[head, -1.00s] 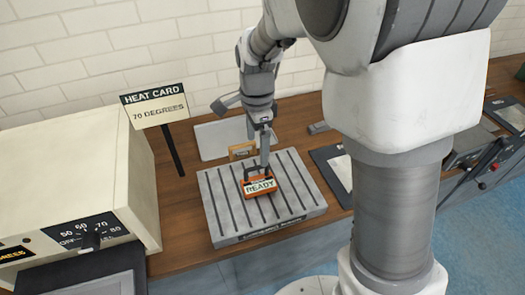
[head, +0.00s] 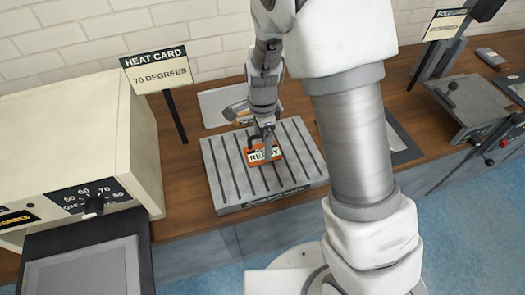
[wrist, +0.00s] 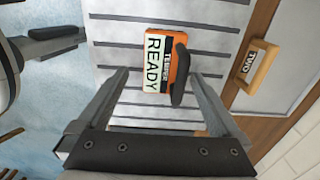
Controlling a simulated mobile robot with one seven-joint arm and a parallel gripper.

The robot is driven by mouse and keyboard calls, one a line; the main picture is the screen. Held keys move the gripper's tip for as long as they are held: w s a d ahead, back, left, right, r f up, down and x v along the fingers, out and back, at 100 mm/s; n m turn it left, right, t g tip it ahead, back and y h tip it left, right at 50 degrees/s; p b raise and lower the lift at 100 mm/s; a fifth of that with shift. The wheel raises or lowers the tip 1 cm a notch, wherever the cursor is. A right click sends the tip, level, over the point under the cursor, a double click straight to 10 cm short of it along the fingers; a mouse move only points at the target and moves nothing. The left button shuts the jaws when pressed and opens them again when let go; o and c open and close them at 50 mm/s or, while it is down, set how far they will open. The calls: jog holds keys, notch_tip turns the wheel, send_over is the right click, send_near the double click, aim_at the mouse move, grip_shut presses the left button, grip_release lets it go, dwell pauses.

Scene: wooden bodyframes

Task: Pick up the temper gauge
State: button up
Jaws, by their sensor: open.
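The temper gauge (head: 256,157) is an orange block with a black handle and a pale label reading "READY". It lies on the grey slotted plate (head: 228,187). In the wrist view the gauge (wrist: 154,65) shows "TEMPER READY", with its handle on the right side. My gripper (head: 264,142) is over the gauge in the head view and hides part of its label. In the wrist view my gripper (wrist: 160,75) is open, its two fingers apart on either side of the gauge's near end. I cannot tell how far above the gauge the fingertips are.
A heat card sign (head: 160,75) reading 70 degrees and a cream oven (head: 75,155) stand at left. A lever machine (head: 460,105) stands at right.

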aim_at(263, 151)
jog(key=f, duration=0.5)
jog(key=shift+w, duration=0.25)
jog(key=c, duration=1.4)
jog(key=shift+c, duration=0.8)
jog(key=shift+r, duration=0.1)
